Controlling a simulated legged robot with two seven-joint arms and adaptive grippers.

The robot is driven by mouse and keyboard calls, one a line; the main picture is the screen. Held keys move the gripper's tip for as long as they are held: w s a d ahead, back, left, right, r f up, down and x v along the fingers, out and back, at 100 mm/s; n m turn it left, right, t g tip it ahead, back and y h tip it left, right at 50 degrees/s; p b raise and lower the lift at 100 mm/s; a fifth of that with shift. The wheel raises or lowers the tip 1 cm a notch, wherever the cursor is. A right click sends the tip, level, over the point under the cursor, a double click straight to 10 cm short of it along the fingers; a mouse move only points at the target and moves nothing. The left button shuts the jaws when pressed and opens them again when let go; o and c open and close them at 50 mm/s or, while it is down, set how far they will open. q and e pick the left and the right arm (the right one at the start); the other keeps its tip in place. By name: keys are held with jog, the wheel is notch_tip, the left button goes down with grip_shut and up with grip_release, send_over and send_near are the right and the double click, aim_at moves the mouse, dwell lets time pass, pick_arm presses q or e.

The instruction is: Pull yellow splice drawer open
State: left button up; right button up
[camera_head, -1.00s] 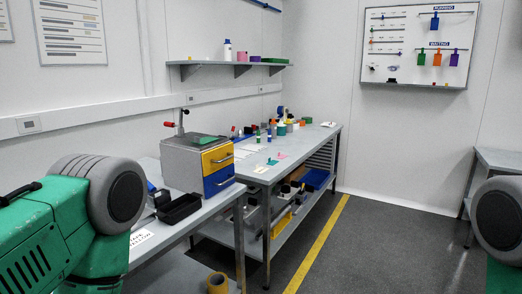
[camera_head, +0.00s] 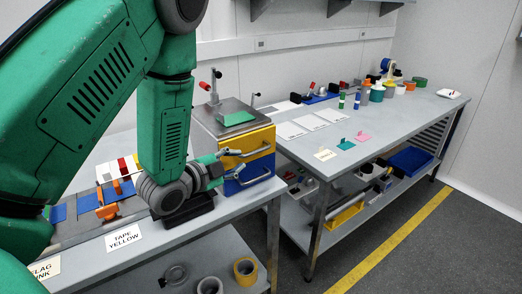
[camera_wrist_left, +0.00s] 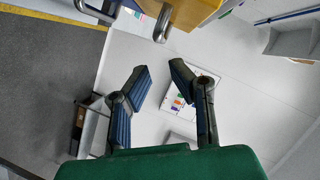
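The yellow drawer (camera_head: 262,143) is the upper one in a grey box on the near bench, above a blue drawer (camera_head: 253,172). It looks flush with the box, with a metal bar handle (camera_head: 248,151) on its front. My right gripper is out of view.
A green block (camera_head: 237,118) lies on top of the grey box (camera_head: 213,121). A black tray (camera_head: 186,213) lies in front of it, partly behind my wrist. A long bench (camera_head: 375,125) with bottles and cards stands to the right. Floor with a yellow line (camera_head: 400,235) is clear.

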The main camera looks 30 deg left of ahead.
aim_at(258, 151)
pick_arm(q)
jog(key=x, duration=0.3)
jog(key=a+x, duration=0.1)
jog(key=x, duration=0.5)
jog(key=shift+a+f+p, duration=0.2)
jog(key=shift+f+p, duration=0.05)
jog(key=shift+p, duration=0.15)
jog(key=shift+w+d, duration=0.3)
jog(key=shift+d+r, duration=0.15)
jog(key=shift+d, duration=0.25)
jog(key=shift+a, duration=0.2)
grip_shut()
jog(key=shift+a, duration=0.2)
jog(key=shift+f, duration=0.2)
